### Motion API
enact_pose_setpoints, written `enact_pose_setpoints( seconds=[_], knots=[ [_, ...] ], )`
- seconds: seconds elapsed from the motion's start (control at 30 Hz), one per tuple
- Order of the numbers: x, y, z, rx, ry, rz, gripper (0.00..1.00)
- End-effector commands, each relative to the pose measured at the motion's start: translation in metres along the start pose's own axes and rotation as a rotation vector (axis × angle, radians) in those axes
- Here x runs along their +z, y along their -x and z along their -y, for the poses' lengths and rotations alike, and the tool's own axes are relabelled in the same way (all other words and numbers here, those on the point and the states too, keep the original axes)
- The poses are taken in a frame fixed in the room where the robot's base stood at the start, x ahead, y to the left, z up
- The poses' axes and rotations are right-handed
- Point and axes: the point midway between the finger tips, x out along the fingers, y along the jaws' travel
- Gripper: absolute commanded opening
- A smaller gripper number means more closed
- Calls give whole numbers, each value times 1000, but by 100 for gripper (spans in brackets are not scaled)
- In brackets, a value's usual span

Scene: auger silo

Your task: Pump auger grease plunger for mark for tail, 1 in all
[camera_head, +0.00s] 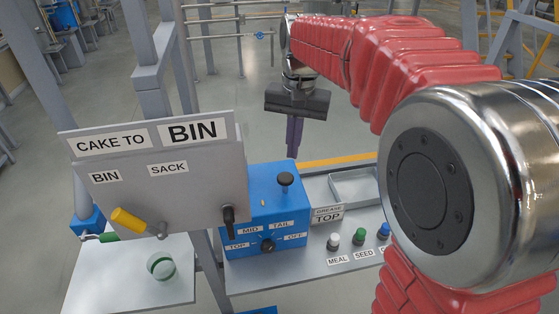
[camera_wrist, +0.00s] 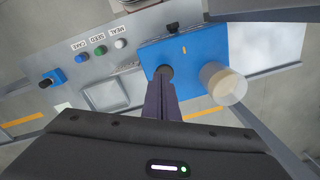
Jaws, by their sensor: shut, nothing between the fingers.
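The blue grease box (camera_head: 295,208) stands on the bench, with a black-knobbed plunger (camera_head: 286,180) upright on top. Its front has a black selector knob (camera_head: 267,245) among the labels TOP, MID, TAIL and OFF; I cannot tell which it points to. A placard (camera_head: 327,214) beside it reads GREASE TOP. My gripper (camera_head: 292,154) is shut and empty, its purple fingers pointing down behind the plunger. In the wrist view, the fingertips (camera_wrist: 163,80) appear next to the plunger knob (camera_wrist: 165,72); contact cannot be told. The blue box (camera_wrist: 205,50) shows beyond them.
A sign board (camera_head: 160,175) reading CAKE TO BIN, with a yellow lever (camera_head: 130,221), stands left. MEAL, SEED and a third button (camera_head: 358,237) sit right of the box, before a shallow tray (camera_head: 338,186).

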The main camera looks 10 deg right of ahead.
Motion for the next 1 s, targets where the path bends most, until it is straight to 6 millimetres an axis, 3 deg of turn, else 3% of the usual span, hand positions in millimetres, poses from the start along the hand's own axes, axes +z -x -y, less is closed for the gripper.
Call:
enact_pose_setpoints(
  seconds=[0.1, 0.33, 1.0],
  knots=[
    [-20, -11, 9, 16, -42, 44, 0],
    [-44, -27, 18, 39, -101, 100, 0],
    [-46, -37, 19, 44, -113, 110, 0]
  ],
)
